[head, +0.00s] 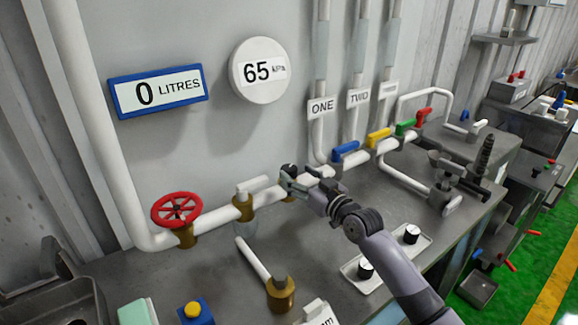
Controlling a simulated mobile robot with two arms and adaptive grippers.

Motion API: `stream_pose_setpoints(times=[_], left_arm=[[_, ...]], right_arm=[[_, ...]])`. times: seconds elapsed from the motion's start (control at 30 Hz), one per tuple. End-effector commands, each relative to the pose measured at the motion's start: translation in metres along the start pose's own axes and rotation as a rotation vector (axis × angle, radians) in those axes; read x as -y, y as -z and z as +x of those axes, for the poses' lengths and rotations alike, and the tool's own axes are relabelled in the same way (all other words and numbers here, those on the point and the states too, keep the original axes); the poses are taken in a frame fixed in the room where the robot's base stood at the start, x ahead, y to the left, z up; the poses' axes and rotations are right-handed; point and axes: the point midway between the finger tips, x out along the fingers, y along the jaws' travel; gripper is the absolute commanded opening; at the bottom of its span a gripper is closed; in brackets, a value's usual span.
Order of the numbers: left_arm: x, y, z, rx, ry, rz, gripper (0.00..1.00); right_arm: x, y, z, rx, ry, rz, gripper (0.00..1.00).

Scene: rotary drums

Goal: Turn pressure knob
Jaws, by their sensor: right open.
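The round white pressure gauge (259,70) on the wall reads 65 kPa. My right gripper (288,182) is open at the white pipe, its fingers at a small dark round knob (289,170) on a brass fitting. I cannot tell whether the fingers touch the knob. No label shows which knob is for pressure. My left gripper is out of view.
A red valve wheel (177,208) stands on the pipe at left. Blue (345,151), yellow (379,137) and green (405,127) handles line the pipe to the right. A sign (158,91) reads 0 LITRES. A brass-ended pipe (281,291) stands nearer on the grey bench.

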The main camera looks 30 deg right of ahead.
Motion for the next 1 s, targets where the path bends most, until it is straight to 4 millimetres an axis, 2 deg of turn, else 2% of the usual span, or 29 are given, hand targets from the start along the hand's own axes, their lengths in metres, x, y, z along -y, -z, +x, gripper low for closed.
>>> stream_pose_setpoints(times=[0.1,0.3,0.67,1.0], left_arm=[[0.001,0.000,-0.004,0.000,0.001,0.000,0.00],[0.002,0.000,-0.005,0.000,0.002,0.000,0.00],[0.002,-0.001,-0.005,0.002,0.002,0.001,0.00],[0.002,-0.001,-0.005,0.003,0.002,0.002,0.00]], right_arm=[[0.000,0.002,0.022,-0.001,-0.001,0.001,0.59],[0.000,0.000,0.043,0.000,0.000,0.001,0.59],[0.000,0.000,0.047,0.000,0.000,0.000,0.59],[0.000,0.000,0.047,0.000,0.000,0.000,0.37]])
